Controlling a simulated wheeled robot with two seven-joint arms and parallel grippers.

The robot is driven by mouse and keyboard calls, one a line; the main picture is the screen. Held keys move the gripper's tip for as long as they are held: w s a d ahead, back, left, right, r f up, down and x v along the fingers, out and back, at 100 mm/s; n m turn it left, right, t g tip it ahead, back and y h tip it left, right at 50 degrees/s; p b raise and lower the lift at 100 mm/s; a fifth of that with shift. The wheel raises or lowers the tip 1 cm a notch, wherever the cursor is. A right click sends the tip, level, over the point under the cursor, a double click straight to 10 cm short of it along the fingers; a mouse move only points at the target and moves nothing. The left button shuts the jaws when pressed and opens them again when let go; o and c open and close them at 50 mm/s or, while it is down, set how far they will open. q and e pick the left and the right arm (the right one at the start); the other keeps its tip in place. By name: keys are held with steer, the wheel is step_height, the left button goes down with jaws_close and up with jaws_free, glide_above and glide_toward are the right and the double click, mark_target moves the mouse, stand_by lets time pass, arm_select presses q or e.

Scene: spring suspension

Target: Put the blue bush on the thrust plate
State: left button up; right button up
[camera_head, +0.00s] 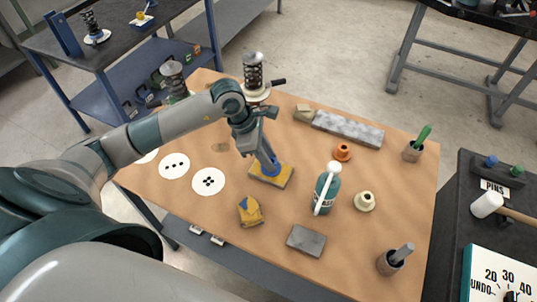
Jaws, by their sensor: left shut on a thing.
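My left gripper (266,155) reaches down over the middle of the table, shut on the blue bush (271,169). The bush is small and mostly hidden by the fingers. It is at or just above a yellow plate with a worn edge (285,179), which looks like the thrust plate; I cannot tell whether the two touch. My right gripper is not in view.
A green bottle (325,192) with a white top stands right of the plate. An orange bush (342,152), a cream bush (365,201), a yellow block (250,211) and a grey block (306,240) lie around. Spring units (254,75) stand at the back.

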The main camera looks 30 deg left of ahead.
arm_select(q)
steer(key=shift+f, duration=0.15)
steer(key=shift+f, duration=0.1)
steer(key=o, duration=1)
steer(key=shift+o, duration=0.2)
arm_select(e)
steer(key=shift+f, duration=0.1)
arm_select(q)
steer(key=b+v, duration=0.3)
steer(key=v, duration=0.9)
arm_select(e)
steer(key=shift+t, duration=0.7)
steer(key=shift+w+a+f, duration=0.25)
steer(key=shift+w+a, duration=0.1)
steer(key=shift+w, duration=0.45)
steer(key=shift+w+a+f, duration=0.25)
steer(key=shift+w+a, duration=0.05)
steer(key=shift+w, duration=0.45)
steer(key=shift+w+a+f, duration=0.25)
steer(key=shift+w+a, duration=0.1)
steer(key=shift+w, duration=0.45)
